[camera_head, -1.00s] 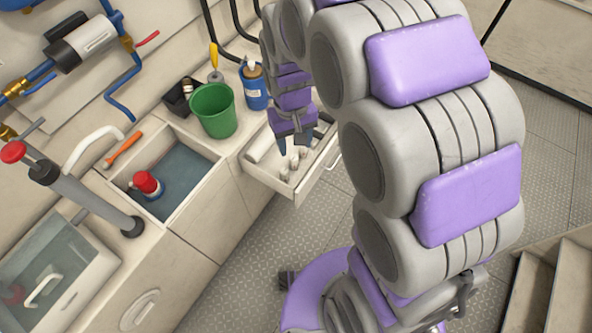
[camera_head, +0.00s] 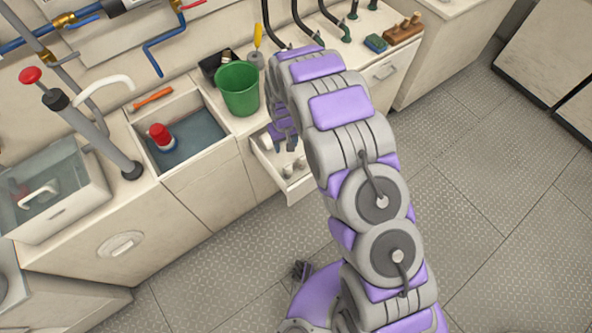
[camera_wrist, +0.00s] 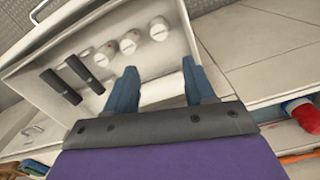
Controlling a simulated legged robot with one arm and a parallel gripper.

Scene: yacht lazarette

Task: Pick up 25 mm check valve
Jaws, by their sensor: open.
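My gripper (camera_head: 284,143) is over the open drawer, partly hidden by my own arm in the head view. In the wrist view my gripper (camera_wrist: 160,84) has its two blue fingers apart. A white cylinder or roll (camera_wrist: 163,89) lies in the drawer, seen between the fingers; I see no grip on it. Beyond it stand several small white round fittings, some with red marks, such as this one (camera_wrist: 158,29). Two dark cylinders (camera_wrist: 85,73) lie beside them. Which item is the 25 mm check valve I cannot tell.
The drawer (camera_head: 267,174) is pulled out below the counter. A green bucket (camera_head: 238,90) stands above it. A sink well (camera_head: 196,154) holds a red-topped item (camera_head: 161,137). A grey pump (camera_head: 100,137) stands farther left. The floor (camera_head: 235,262) in front is clear.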

